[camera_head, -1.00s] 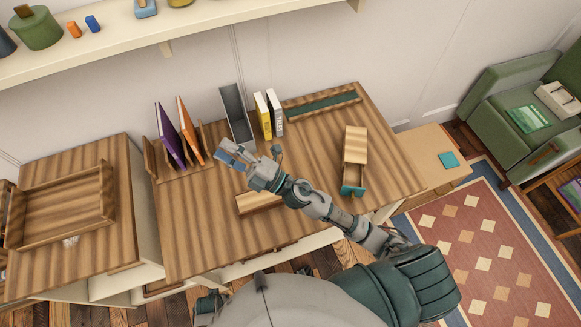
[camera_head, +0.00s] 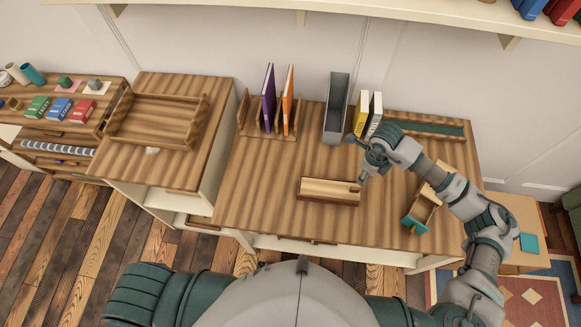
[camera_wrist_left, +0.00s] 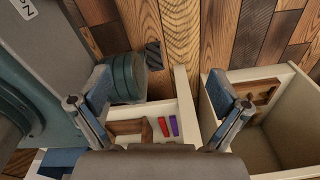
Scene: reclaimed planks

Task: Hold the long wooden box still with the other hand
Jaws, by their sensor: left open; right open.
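The long wooden box (camera_head: 322,194) lies flat on the striped desk (camera_head: 255,200), near its front middle. It has a pale top and a small dark piece at its right end. My right gripper (camera_head: 359,168) is open and empty at the box's right end, seemingly just above or behind it; I cannot tell if it touches. My left gripper (camera_wrist_left: 160,112) shows only in the left wrist view. It is open with nothing between its fingers, over open drawers below, away from the long box.
Purple and orange books (camera_head: 268,100) stand in a rack. A grey holder (camera_head: 336,108) and yellow and white books (camera_head: 367,114) are behind the box. A small wooden unit with a teal drawer (camera_head: 414,224) stands right. In the left wrist view, a drawer holds red (camera_wrist_left: 163,127) and purple items.

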